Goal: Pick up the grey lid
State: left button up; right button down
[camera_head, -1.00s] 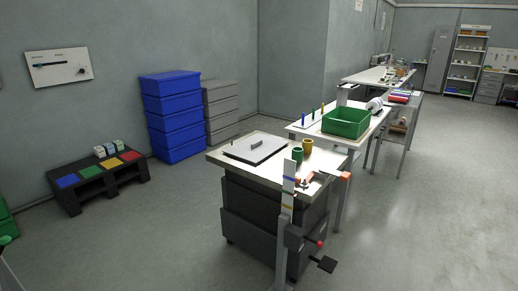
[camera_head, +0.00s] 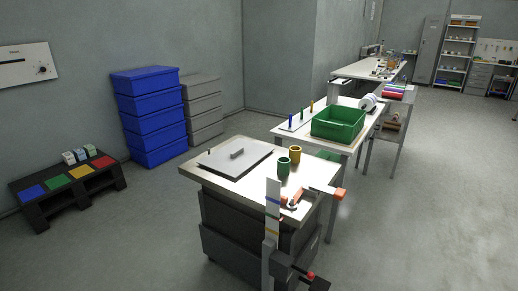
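The grey lid (camera_head: 225,163) appears to be the flat, pale grey plate with a dark edge and a small raised grey handle (camera_head: 237,153). It lies flat on the left part of the top of the nearest workbench (camera_head: 200,175).
A green cup (camera_head: 283,168) and a yellow cup (camera_head: 295,155) stand right of the lid. A green crate (camera_head: 338,124) sits on the table behind. Blue bins (camera_head: 150,115) stand at left. Open floor (camera_head: 110,245) lies left of the bench.

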aim_at(232, 160)
jog(key=i+j+z, duration=0.9)
jog(key=j, duration=0.3)
jog(key=j+z, duration=0.25)
jog(key=j, duration=0.2)
jog(key=j+z, duration=0.15)
jog(key=j, duration=0.25)
jog(key=k+j+z, duration=0.2)
jog(key=j, duration=0.2)
jog(key=j+z, duration=0.15)
jog(key=j, duration=0.25)
jog(key=j+z, duration=0.15)
jog(key=j, duration=0.2)
jog(key=k+j+z, duration=0.2)
jog(key=j, duration=0.15)
